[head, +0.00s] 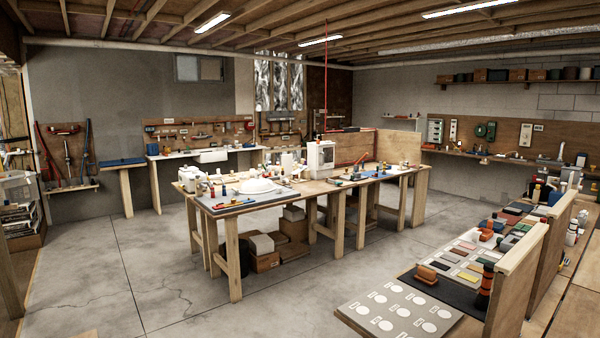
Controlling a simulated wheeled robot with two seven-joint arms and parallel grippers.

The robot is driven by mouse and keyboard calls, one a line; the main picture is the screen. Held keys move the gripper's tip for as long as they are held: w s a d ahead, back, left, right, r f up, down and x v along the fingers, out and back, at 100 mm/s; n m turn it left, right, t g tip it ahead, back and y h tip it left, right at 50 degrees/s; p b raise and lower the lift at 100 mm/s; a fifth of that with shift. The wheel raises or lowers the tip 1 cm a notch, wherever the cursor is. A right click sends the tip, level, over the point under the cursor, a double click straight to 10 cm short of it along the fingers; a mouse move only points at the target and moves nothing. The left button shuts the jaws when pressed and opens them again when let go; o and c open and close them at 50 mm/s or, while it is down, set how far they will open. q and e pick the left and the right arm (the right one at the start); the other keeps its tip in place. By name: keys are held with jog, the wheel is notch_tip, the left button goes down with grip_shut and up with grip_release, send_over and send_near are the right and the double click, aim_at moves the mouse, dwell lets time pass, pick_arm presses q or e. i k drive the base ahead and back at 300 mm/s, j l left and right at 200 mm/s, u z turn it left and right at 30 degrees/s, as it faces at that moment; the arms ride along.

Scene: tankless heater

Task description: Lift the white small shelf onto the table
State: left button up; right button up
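No white small shelf can be told for certain in the head view. A white box-like unit (320,157) with an open or dark front stands upright on the central wooden table (290,204); I cannot tell whether it is the shelf. The table also bears a white rounded basin-like piece (257,186), white containers (192,177), bottles and hand tools. Neither of my grippers is in view.
Cardboard boxes (265,262) sit under the central table. A workbench with sample cards (400,308) and an orange block (426,274) fills the right foreground. Wall benches and tool boards line the back. The concrete floor (130,275) at left is open.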

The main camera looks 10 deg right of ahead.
aim_at(302, 167)
jog(key=i+l, duration=0.15)
jog(key=i, duration=0.4)
jog(key=i+l, duration=0.15)
jog(key=i, duration=0.4)
jog(key=i+l+u, duration=0.1)
jog(key=i, duration=0.45)
jog(key=i+j+u, duration=0.1)
jog(key=i, duration=0.75)
jog(key=i+j, duration=0.1)
jog(key=i, duration=0.8)
jog(key=i+l+z, duration=0.2)
jog(key=i+z, duration=0.25)
jog(key=i, duration=0.15)
jog(key=i+z, duration=0.4)
jog(key=i, duration=0.2)
jog(key=i+j+z, duration=0.15)
jog(key=i+z, duration=0.3)
jog(key=i, duration=0.15)
jog(key=i+l+u, duration=0.2)
jog(key=i+u, duration=0.25)
jog(key=i+l+u, duration=0.95)
